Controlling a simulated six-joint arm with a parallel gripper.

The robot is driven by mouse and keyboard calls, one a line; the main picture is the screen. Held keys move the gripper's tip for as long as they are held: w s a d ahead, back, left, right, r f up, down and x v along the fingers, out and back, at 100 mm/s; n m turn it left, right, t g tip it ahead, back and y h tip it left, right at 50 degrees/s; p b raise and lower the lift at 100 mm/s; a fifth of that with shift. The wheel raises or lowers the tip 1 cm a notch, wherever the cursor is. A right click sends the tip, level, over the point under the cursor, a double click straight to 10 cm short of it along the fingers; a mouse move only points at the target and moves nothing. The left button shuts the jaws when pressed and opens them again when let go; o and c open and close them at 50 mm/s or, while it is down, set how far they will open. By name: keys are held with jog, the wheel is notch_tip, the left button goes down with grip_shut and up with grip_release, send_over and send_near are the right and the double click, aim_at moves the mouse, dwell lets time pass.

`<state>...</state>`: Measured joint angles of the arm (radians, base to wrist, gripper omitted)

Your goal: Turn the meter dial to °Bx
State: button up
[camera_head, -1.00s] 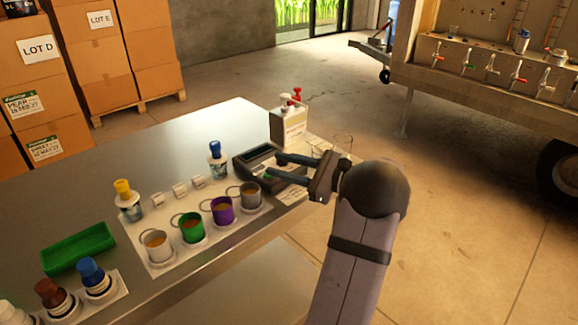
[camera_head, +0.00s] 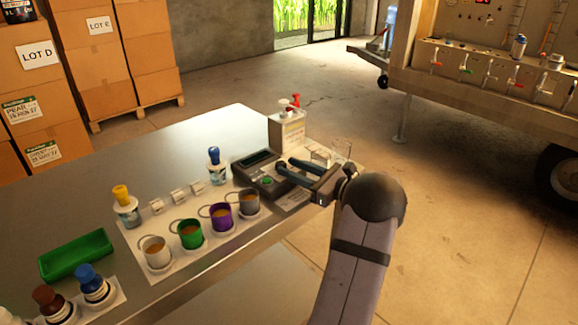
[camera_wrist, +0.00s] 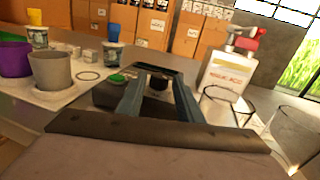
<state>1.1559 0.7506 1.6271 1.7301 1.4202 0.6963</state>
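The meter (camera_head: 259,180) is a dark grey box on the metal table, with a display and a green button. It shows in the wrist view (camera_wrist: 108,95) too, with its green button at the left. A dark round knob, apparently the dial (camera_wrist: 158,83), lies between my fingertips in the wrist view. My gripper (camera_head: 285,166) reaches over the right part of the meter. Its two blue-grey fingers (camera_wrist: 158,88) stand apart around the knob; I cannot tell whether they touch it. The dial's marks and setting cannot be read.
A white malic acid jug (camera_head: 287,130) stands behind the meter, and clear beakers (camera_head: 342,150) stand to its right. Several cups, including a grey one (camera_head: 248,203) and a purple one (camera_head: 221,217), line the front left. A blue-capped bottle (camera_head: 216,168) stands left.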

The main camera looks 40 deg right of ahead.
jog(key=shift+w+a, duration=0.15)
jog(key=shift+w, duration=0.55)
jog(key=shift+c, duration=0.6)
jog(key=c, duration=0.6)
jog(key=shift+c, duration=0.2)
